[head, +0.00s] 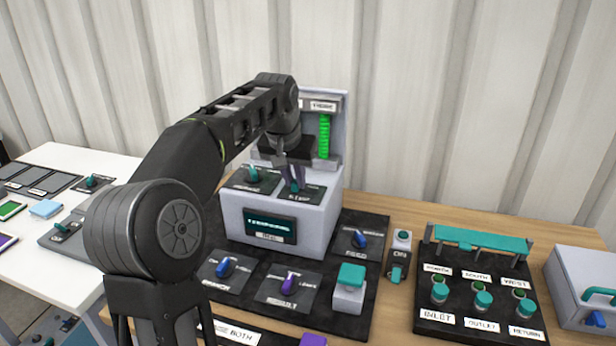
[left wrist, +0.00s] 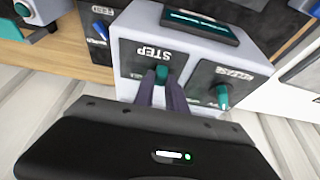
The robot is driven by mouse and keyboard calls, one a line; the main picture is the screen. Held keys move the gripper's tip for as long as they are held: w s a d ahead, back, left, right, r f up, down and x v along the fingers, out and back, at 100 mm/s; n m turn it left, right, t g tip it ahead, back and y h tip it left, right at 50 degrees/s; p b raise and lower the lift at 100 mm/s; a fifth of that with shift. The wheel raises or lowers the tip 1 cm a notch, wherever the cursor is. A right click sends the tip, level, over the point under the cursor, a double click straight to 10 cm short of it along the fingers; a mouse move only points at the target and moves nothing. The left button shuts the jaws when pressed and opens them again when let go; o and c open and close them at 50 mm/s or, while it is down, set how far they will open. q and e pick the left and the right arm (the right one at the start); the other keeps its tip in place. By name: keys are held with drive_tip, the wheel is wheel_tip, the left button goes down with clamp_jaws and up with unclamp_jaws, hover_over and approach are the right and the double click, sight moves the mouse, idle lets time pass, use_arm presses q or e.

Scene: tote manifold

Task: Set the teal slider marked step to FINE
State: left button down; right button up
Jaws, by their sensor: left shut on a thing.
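The teal step slider (left wrist: 161,75) shows in the left wrist view on a dark plate (left wrist: 132,62) marked STEP, which appears upside down there. My left gripper (left wrist: 160,88) is shut on the slider, its two dark fingers on either side of the knob. In the head view my left gripper (head: 292,181) reaches down from above to the right-hand plate on top of the light grey box (head: 330,212). The fingers hide most of the slider there, and I cannot read a FINE mark. My right gripper is not in view.
A teal knob (left wrist: 222,95) on the RELEASE plate sits beside the step plate. A light grey upright panel (head: 338,130) with a green column (head: 324,137) stands behind. A black board (head: 385,224) with several controls surrounds the box. A valve board (head: 470,318) lies to the right.

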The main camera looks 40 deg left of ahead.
use_arm(q)
drive_tip(key=shift+s+a, duration=0.1)
drive_tip(key=shift+a, duration=0.3)
drive_tip(key=c, duration=1.4)
unclamp_jaws()
drive_tip(key=shift+o, duration=0.2)
drive_tip(key=shift+r, duration=0.15)
drive_tip(key=v, duration=0.7)
drive_tip(key=shift+s+r, duration=0.2)
drive_tip(key=shift+r, duration=0.05)
